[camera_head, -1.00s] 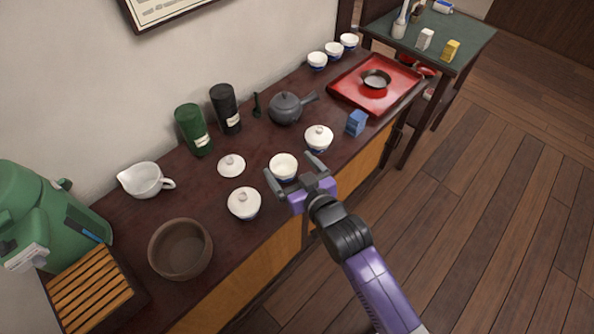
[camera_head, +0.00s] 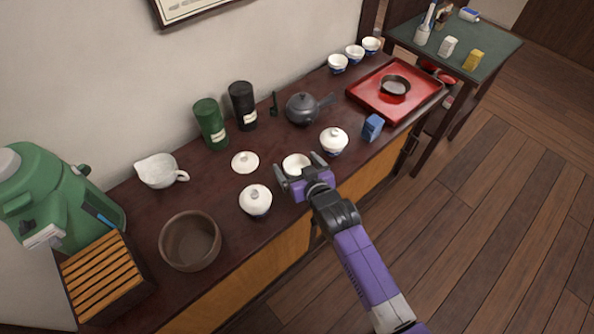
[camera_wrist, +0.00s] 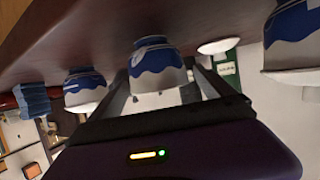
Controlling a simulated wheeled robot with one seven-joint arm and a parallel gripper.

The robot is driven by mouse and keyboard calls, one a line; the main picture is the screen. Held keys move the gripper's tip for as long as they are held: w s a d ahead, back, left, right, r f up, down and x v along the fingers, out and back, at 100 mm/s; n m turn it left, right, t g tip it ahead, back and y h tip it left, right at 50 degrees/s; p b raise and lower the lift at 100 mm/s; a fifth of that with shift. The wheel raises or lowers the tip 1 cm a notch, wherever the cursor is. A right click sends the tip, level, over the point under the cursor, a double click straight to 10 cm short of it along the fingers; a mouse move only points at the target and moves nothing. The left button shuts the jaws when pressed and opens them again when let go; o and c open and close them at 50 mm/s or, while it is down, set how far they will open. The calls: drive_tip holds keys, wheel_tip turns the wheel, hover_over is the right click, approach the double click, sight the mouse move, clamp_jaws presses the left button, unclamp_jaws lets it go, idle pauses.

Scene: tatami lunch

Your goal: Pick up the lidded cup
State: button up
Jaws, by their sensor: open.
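Two white lidded cups with blue bases stand on the dark counter: one at the near left (camera_head: 255,201) and one at the right (camera_head: 333,141). Between them is a white cup without a lid (camera_head: 296,166). A loose white lid (camera_head: 245,161) lies behind. My gripper (camera_head: 300,168) is open, its fingers spread at the uncovered cup. In the wrist view, which looks upside down, a blue-and-white cup (camera_wrist: 155,52) shows between and beyond the fingers (camera_wrist: 161,85), with one cup on either side. Nothing is held. I cannot tell whether the fingers touch the cup.
A brown bowl (camera_head: 190,241), white pitcher (camera_head: 160,171), canisters (camera_head: 211,124) and dark teapot (camera_head: 301,108) are around. A red tray (camera_head: 428,92) is at the right. The counter's front edge is close to the cups.

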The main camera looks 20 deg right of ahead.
drive_tip(key=c, duration=1.6)
drive_tip(key=shift+o, duration=0.2)
drive_tip(key=shift+r, duration=0.1)
